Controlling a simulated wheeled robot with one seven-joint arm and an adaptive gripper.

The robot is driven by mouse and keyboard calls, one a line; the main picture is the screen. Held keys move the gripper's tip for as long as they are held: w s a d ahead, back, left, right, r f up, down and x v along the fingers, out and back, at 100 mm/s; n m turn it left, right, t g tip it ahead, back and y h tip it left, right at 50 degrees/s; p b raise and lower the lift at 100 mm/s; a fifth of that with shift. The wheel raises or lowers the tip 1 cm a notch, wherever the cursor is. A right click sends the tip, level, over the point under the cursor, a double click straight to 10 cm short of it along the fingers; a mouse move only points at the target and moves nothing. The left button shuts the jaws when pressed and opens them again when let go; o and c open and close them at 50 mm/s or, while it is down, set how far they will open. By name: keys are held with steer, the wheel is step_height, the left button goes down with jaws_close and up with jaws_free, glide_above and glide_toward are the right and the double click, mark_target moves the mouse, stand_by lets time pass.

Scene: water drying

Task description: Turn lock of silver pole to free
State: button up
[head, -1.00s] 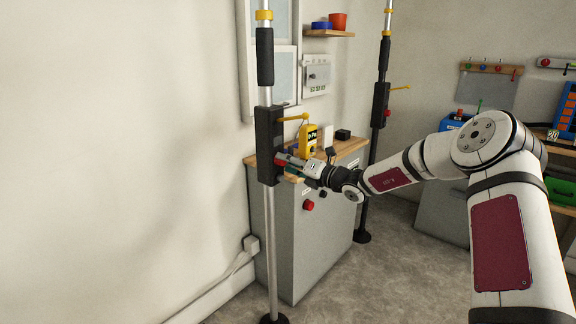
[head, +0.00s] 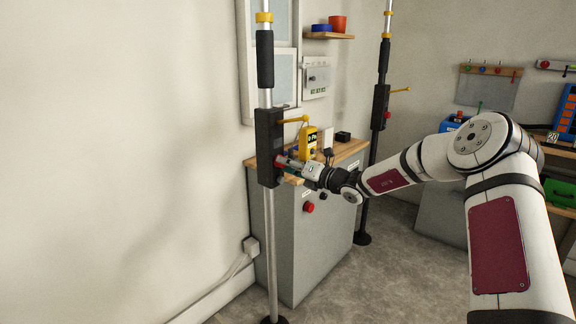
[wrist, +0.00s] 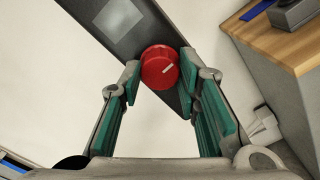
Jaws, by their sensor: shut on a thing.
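The silver pole (head: 271,245) stands upright at the left in the head view. A black lock box (head: 268,140) with a yellow lever (head: 292,120) is mounted on it. The box fills the top of the wrist view as a dark slanted plate (wrist: 118,28) with a grey label. A round red knob (wrist: 158,68) with a short white mark sticks out of the box. The mark points toward the upper right. My gripper (wrist: 160,83) is shut on the knob, one green-padded finger on each side. In the head view my gripper (head: 287,162) hides most of the knob.
A second, dark pole (head: 378,150) with a similar box stands further back right. A grey cabinet (head: 325,245) with a wooden top stands close behind my gripper, carrying a yellow device (head: 308,140). The floor (head: 390,275) to the right of the cabinet is clear.

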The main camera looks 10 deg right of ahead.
steer(key=n+b, duration=1.3)
steer(key=n, duration=0.4)
stand_by(0.5)
steer(key=o, duration=1.1)
steer(key=shift+o, duration=0.2)
steer(key=v, duration=1.2)
